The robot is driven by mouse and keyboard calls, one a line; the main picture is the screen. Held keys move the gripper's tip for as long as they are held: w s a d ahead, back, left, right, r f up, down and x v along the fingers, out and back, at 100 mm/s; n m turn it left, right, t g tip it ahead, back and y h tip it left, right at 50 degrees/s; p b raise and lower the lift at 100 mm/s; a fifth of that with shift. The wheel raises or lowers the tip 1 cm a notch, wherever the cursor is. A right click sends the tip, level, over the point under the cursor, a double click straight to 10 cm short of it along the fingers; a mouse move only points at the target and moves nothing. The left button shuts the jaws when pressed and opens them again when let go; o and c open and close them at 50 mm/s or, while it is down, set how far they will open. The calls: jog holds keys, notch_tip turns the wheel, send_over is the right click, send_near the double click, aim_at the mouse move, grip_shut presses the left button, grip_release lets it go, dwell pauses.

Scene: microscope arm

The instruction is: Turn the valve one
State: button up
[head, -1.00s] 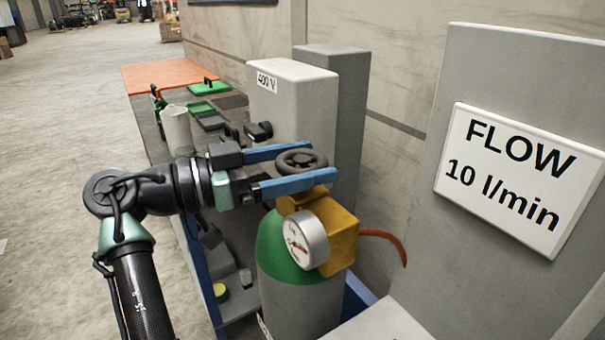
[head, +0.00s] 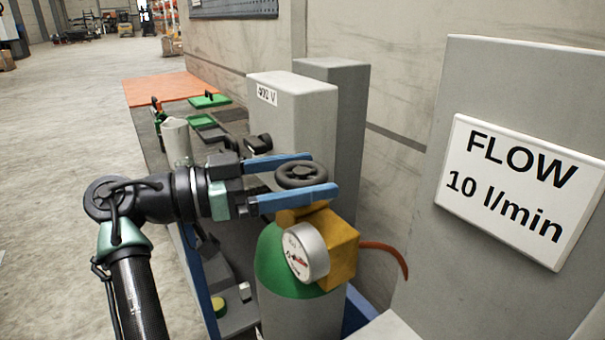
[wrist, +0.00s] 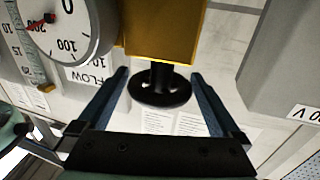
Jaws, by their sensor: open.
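The valve is a dark spoked handwheel (head: 301,175) on top of a yellow regulator block (head: 343,250), which sits on a green-shouldered grey gas cylinder (head: 283,265). My gripper (head: 323,173) is open, with one blue finger on each side of the handwheel. In the wrist view the handwheel (wrist: 160,90) lies between the two fingers (wrist: 160,73), with a gap visible on both sides. The yellow block (wrist: 165,30) is just beyond it. A round white pressure gauge (head: 305,251) faces forward on the block; it also shows in the wrist view (wrist: 65,25).
A grey panel with a "FLOW 10 l/min" sign (head: 515,190) stands at the right. A grey "400 V" cabinet (head: 305,120) is close behind the gripper. An orange hose (head: 385,256) leaves the block. An orange-topped table (head: 170,88) is further back. Open floor lies left.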

jog(key=v, duration=1.3)
jog(key=shift+b, duration=0.3)
